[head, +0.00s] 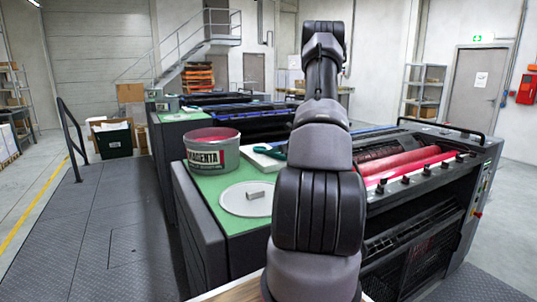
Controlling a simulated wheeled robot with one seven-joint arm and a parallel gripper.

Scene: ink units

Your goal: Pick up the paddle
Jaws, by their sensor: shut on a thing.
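No paddle can be made out for certain in the head view. A dark teal object (273,152) lies at or just above a white pad (262,163) on the green-topped surface, partly hidden behind my arm; I cannot tell whether it is the paddle. An open tin labelled MAGENTA (212,160) stands upright to its left, with pink-red ink inside. My arm rises through the middle of the picture and bends at the top. My gripper does not show, so what it holds is hidden.
A round pale lid (233,207) with a small grey piece (255,195) on it lies on the green surface (222,233) in front of the tin. The press (430,175) with red rollers stands to the right. Dark flooring (105,235) and a black handrail (70,140) are at left.

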